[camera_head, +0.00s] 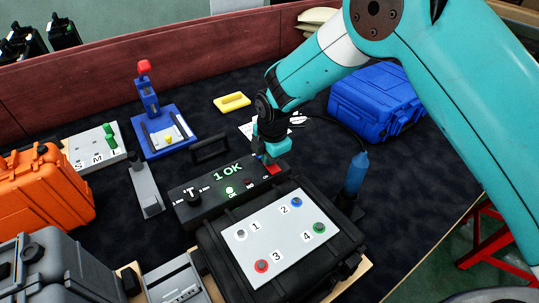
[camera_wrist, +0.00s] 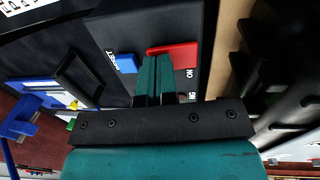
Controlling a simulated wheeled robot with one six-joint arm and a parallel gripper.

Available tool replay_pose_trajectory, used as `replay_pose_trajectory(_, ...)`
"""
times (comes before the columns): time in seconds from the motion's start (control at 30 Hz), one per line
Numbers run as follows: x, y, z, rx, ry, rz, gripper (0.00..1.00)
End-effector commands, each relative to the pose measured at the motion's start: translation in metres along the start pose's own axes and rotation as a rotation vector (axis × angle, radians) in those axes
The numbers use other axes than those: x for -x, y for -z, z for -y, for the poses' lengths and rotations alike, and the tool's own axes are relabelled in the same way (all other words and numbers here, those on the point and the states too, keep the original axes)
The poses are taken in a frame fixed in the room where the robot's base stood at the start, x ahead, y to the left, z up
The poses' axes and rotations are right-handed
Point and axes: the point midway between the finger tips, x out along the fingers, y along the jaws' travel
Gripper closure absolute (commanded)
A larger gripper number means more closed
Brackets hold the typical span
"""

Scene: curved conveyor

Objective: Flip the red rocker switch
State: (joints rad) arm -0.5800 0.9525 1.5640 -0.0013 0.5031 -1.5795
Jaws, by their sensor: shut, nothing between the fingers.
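The red rocker switch (camera_head: 274,169) is at the right end of a black control box (camera_head: 212,193) with a lit green "1 OK" display. In the wrist view the red rocker switch (camera_wrist: 178,53) lies just beyond my fingertips, partly covered by them. My gripper (camera_head: 266,159) is over that end of the box, pointing down. In the wrist view my gripper (camera_wrist: 155,60) is shut, its two teal fingers side by side with nothing between them. The fingertips overlap the switch's edge; I cannot tell if they touch it. A blue button (camera_wrist: 125,63) marked RESET is left of the fingers.
A black case (camera_head: 215,246) with a white numbered panel stands in front of the box. A blue-handled tool (camera_head: 356,175) stands upright to the right. A blue case (camera_head: 378,103) is behind my arm. A blue press (camera_head: 163,130) and an orange case (camera_head: 45,190) are left.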

Motion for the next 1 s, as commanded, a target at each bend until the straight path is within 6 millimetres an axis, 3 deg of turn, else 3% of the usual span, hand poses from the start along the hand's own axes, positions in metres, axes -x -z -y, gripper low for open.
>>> replay_pose_trajectory(0.07, -0.006, 0.001, 0.001, 0.0, 0.001, 0.0, 1.0)
replay_pose_trajectory(1.0, 0.002, 0.001, 0.016, 0.0, 0.003, 0.0, 1.0)
